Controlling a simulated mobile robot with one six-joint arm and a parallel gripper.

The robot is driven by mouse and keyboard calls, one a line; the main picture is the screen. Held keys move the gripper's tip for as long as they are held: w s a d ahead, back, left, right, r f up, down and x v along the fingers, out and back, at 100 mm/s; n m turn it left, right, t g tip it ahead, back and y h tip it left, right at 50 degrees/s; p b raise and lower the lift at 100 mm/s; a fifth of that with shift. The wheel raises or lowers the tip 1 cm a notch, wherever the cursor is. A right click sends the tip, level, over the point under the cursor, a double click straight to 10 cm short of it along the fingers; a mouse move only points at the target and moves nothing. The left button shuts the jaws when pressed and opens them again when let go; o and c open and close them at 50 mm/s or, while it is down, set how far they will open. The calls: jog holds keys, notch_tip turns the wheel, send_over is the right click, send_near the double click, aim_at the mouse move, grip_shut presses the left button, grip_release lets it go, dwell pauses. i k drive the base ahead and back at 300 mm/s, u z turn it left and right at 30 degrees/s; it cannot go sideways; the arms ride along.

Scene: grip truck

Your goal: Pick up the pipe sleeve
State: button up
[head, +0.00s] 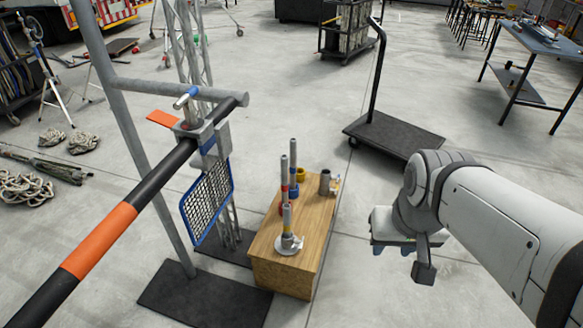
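Several pipe-like pieces stand on a wooden box (318,215) in the head view. A short dark grey hollow cylinder (325,183) with a small side piece stands near the box's far right edge; it may be the pipe sleeve, but I cannot tell for certain. My gripper (398,248) is right of the box, apart from all these pieces. Its fingers are not clear, so its opening cannot be told.
A black and orange bar (100,236) on a grey stand crosses the left foreground. A blue-framed mesh panel (207,203) hangs left of the box. A flat trolley (395,135) stands behind. The floor between box and arm is clear.

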aim_at(326, 177)
jog(key=u, duration=0.55)
jog(key=i, duration=1)
jog(key=z, duration=0.6)
jog(key=k, duration=0.3)
jog(key=z, duration=0.2)
